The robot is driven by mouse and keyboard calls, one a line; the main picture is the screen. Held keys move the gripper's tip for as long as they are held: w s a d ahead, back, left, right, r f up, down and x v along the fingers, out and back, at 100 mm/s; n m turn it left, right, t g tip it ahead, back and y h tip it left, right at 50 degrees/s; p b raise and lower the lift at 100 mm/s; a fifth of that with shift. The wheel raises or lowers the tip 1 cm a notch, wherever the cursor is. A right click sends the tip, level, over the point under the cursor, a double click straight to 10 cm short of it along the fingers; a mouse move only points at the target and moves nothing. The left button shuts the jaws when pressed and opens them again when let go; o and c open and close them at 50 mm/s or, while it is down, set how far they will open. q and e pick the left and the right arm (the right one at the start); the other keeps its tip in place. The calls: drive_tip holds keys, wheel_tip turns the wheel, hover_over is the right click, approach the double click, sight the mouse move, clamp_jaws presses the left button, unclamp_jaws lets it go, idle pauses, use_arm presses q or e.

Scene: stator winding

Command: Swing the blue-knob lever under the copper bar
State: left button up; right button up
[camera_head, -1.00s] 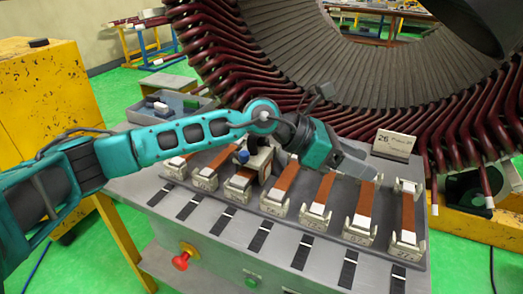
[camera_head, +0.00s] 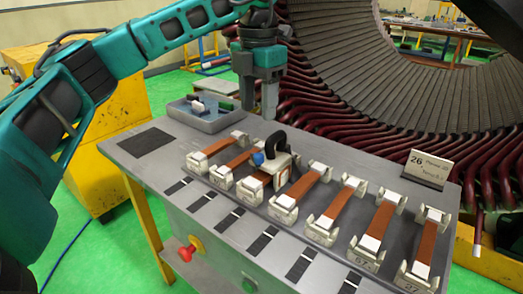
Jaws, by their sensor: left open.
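The blue knob (camera_head: 257,158) sits on a small fixture among the row of copper bars on the grey bench. A black curved lever or handle (camera_head: 277,146) rises beside it. The copper bar (camera_head: 262,176) at this fixture is partly hidden by the pale blocks and the black part, so I cannot tell the lever's exact position relative to it. My left gripper (camera_head: 258,110) points down, open and empty, above the back edge of the bench. It is behind the knob in the picture and apart from it. My right gripper is not in view.
More copper bars (camera_head: 378,225) in pale holders stand in a row on the bench (camera_head: 150,150). A grey bin (camera_head: 197,123) with small parts lies at the back left. A "26" sign (camera_head: 428,169) stands at the right. The large stator (camera_head: 350,75) rises behind.

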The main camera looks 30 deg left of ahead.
sight(259, 155)
use_arm(q)
wheel_tip(259, 155, down, 11)
idle(0.3)
drive_tip(key=shift+c, duration=0.4)
clamp_jaws()
